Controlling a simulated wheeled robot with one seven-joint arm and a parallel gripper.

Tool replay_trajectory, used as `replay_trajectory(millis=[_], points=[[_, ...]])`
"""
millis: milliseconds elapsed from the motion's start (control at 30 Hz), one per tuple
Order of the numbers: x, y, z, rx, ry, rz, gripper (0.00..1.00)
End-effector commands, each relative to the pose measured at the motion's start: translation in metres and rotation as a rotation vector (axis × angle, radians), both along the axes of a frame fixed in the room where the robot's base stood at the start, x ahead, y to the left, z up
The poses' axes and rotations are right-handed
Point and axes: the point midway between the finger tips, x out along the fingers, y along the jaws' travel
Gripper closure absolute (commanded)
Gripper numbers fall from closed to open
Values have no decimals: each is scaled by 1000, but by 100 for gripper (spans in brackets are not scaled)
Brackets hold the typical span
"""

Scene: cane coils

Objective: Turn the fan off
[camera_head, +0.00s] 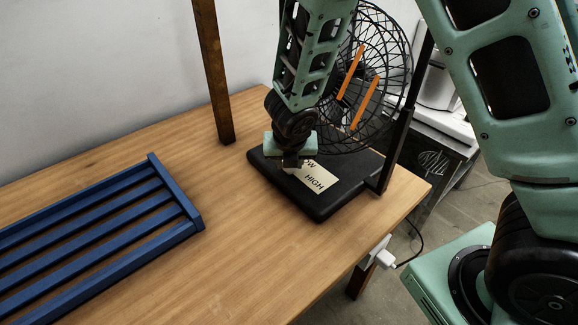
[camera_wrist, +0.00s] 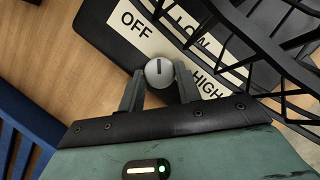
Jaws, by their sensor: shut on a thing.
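The fan has a round black wire cage (camera_head: 396,98) and a flat black base (camera_head: 335,205) on the wooden table. Two orange strips (camera_head: 365,103) show at the cage, slanting. A pale label (camera_head: 318,176) lies on the base; in the wrist view it (camera_wrist: 148,40) reads OFF, LOW and HIGH. The round grey knob (camera_wrist: 159,72) stands beside these words, its dark mark roughly upright in the picture, between OFF and LOW. My gripper (camera_head: 292,163) is down at the base, its two fingers shut on the knob's sides. The knob is hidden in the head view.
A blue slatted rack (camera_head: 150,188) lies on the left of the table (camera_head: 215,240). A brown post (camera_head: 213,75) stands behind, and a dark upright (camera_head: 402,120) stands right of the base. A white plug (camera_head: 383,258) is at the table's right edge. The table's middle is clear.

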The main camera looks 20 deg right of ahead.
Motion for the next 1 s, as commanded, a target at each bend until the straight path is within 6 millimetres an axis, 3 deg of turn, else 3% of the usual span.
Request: replay_trajectory(millis=[700, 733, 800, 1000], points=[[1, -1, 1, 0, -2, 77, 89], [1, -1, 1, 0, -2, 77, 63], [1, -1, 1, 0, -2, 77, 44], [0, -1, 0, 0, -1, 77, 44]])
